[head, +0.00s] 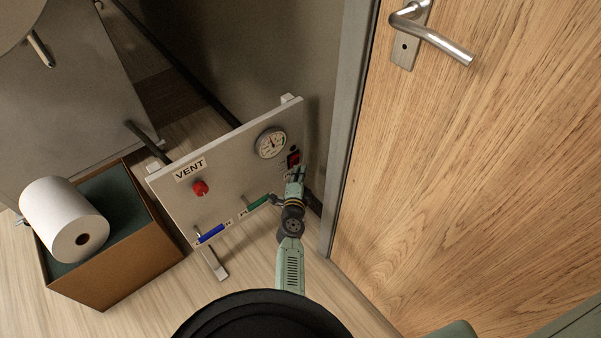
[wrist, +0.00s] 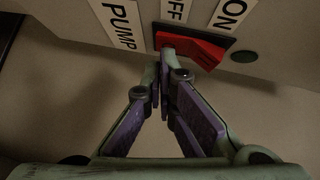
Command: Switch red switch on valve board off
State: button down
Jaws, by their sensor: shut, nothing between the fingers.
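The valve board (head: 228,165) is a pale upright panel on feet near the floor. Its red switch (head: 293,158) sits in a black housing near the board's right edge, and my gripper (head: 298,173) is right in front of it. In the wrist view the red rocker (wrist: 198,49) lies below the OFF and ON labels, with a PUMP label to the left. My gripper (wrist: 160,80) is shut and empty, its tips at the rocker's left, OFF-side end.
The board also carries a round gauge (head: 271,143), a red knob (head: 200,187), a blue handle (head: 211,234) and a green handle (head: 258,202). A wooden door (head: 470,150) and its frame stand close on the right. A box (head: 125,265) with a paper roll (head: 62,215) is at left.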

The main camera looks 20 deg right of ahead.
jog(key=shift+r, duration=0.15)
notch_tip(320, 180, up, 10)
dwell(0.7)
